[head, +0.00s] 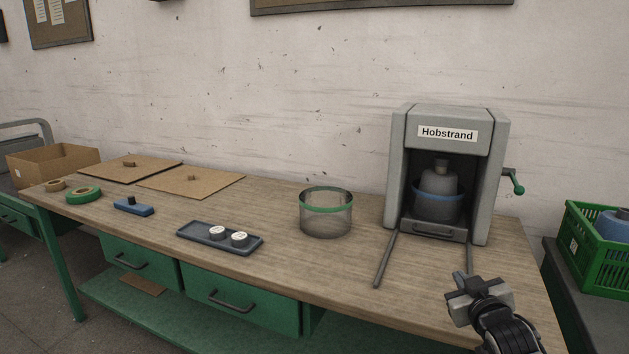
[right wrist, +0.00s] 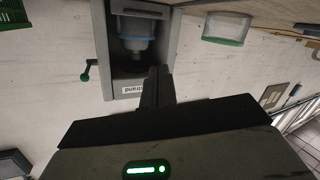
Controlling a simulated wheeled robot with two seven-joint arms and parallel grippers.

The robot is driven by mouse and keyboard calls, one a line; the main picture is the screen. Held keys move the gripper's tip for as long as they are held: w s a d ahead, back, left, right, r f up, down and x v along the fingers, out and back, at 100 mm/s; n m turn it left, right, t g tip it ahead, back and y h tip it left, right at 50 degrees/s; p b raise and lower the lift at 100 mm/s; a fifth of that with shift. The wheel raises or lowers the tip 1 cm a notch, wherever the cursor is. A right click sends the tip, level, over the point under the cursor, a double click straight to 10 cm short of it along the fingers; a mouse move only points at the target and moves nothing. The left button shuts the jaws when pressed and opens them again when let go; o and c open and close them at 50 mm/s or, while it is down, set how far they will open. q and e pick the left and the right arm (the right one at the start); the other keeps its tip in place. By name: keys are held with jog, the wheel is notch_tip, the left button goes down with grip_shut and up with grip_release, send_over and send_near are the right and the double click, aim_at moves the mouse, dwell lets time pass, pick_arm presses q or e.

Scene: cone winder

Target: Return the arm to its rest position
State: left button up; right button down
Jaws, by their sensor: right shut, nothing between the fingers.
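My right gripper (head: 471,284) is at the lower right of the head view, in front of the winder and near the table's front right edge. Its fingers are shut and empty; they also show in the right wrist view (right wrist: 157,88), pointing toward the winder. The grey winder (head: 450,117), labelled Hobstrand, stands at the right end of the table; it shows upside down in the right wrist view (right wrist: 127,90). Inside it sits a grey cone (head: 438,183) in a blue-rimmed holder. The winder has a green crank (head: 516,183) on its right side. My left gripper is not in view.
Two rails (head: 384,262) run forward from the winder. A green-banded mesh basket (head: 326,222) stands left of it. A green crate (head: 590,265) stands at the right.

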jog(key=s+a+f+g+y, duration=0.15)
jog(key=s+a+f, duration=0.25)
jog(key=s+f, duration=0.4)
jog(key=s+a+f+g+y, duration=0.1)
jog(key=s+a+f+g, duration=0.1)
jog(key=s+a+f, duration=0.45)
jog(key=s+a+f+g, duration=0.1)
jog(key=s+a+f, duration=0.1)
jog(key=s, duration=0.8)
jog(key=s+a+f+g, duration=0.1)
jog(key=s+f, duration=0.4)
jog(key=s, duration=0.5)
jog(key=shift+a+m+g+y, duration=0.35)
jog(key=shift+a+m+y, duration=0.1)
jog(key=shift+a, duration=0.35)
